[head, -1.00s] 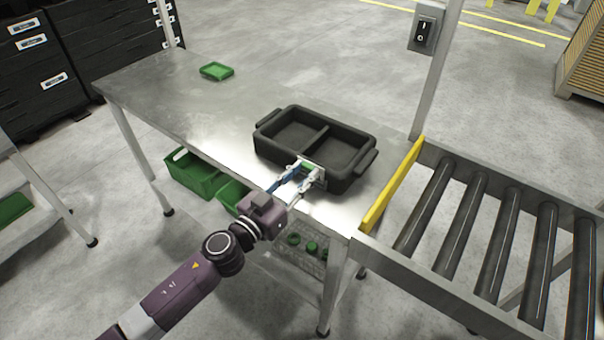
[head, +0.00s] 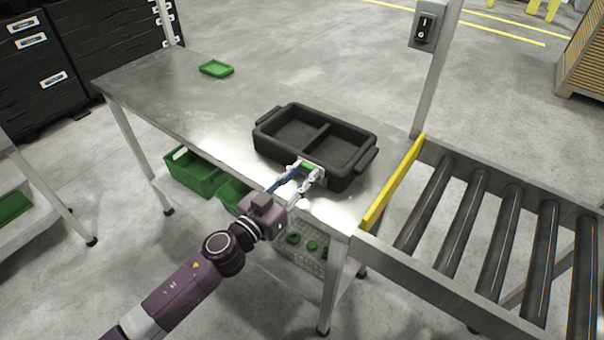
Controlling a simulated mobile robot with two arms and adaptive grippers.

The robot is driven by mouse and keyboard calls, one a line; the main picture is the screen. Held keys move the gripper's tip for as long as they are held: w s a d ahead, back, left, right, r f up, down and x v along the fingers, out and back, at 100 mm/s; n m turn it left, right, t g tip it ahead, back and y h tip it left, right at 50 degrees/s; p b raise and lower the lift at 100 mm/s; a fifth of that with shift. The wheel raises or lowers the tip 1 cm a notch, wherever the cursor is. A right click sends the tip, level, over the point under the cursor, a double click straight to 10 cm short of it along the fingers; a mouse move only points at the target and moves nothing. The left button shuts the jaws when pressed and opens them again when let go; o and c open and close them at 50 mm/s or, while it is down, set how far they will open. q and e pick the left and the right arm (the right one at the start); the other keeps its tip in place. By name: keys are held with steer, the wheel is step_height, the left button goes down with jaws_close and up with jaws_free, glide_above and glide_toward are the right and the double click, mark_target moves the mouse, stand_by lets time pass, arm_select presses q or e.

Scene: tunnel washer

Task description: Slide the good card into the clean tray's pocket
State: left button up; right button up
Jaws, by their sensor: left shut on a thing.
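A black two-compartment tray (head: 349,176) stands on the metal table. A small white card with a green patch (head: 309,166) is at the tray's front wall, near the middle. My left gripper (head: 307,178) reaches in from the front left and is shut on the card. The fingers partly hide the card's lower part, and I cannot tell how far it sits in a pocket. My right gripper is not in view.
A yellow guard (head: 392,186) and a roller conveyor (head: 462,212) border the table on the right. Green bins (head: 195,173) are below. The table's left half (head: 165,95) is mostly clear.

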arm_select(q)
steer(key=o, duration=0.9)
steer(key=v, duration=1.2)
